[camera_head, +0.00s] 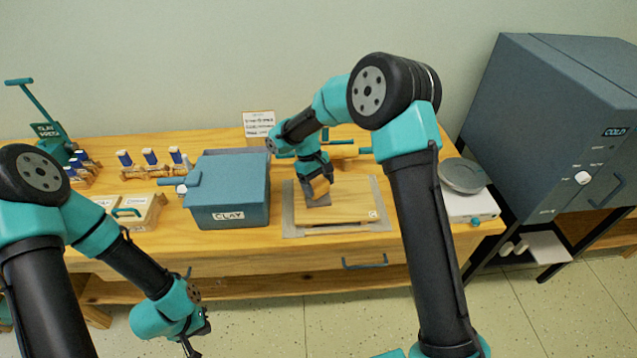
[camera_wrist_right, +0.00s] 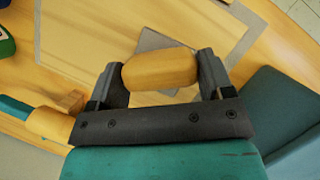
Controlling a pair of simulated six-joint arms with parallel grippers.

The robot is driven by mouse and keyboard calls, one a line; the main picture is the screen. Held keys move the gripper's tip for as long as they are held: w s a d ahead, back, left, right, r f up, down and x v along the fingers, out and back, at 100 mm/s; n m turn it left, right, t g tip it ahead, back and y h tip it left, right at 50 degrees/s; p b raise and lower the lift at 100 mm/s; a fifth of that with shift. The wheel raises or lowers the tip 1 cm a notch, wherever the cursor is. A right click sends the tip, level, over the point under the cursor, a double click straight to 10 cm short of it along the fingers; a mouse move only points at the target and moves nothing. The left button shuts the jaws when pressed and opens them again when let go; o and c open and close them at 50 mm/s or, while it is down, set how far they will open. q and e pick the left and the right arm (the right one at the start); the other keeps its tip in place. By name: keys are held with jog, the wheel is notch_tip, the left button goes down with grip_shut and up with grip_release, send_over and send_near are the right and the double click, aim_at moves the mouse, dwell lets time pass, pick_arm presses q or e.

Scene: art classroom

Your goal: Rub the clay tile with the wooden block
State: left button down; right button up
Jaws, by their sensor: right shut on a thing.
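A wooden block (camera_head: 321,187) is held between the fingers of my right gripper (camera_wrist_right: 160,72). The block shows as a rounded tan piece (camera_wrist_right: 160,68) in the right wrist view. A flat grey square piece, which looks like the clay tile (camera_head: 316,201), is right under the block on a wooden board (camera_head: 350,205). It also shows in the right wrist view (camera_wrist_right: 150,41), partly hidden by the block. Whether block and tile touch is unclear. My left gripper (camera_head: 195,340) hangs low in front of the table, far from both; its finger opening is unclear.
The board lies on a grey mat (camera_head: 290,222). A blue clay box (camera_head: 232,190) stands left of it, and a rolling pin (camera_head: 342,151) lies behind. A white scale-like device (camera_head: 470,205) is to the right. A clay press (camera_head: 55,140) and small bottles stand at the left.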

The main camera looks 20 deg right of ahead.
jog(key=shift+f, duration=0.95)
dwell(0.8)
jog(key=shift+w+a+r, duration=0.1)
jog(key=shift+w+a, duration=0.05)
jog(key=shift+a, duration=0.85)
jog(key=shift+w+a, duration=0.1)
jog(key=shift+a, duration=0.9)
jog(key=shift+f, duration=0.2)
jog(key=shift+s+d+r, duration=0.1)
jog(key=shift+s+d, duration=0.05)
jog(key=shift+d, duration=0.9)
jog(key=shift+s+d+r, duration=0.1)
jog(key=shift+d, duration=0.9)
jog(key=shift+r, duration=2.95)
jog(key=shift+r, duration=0.1)
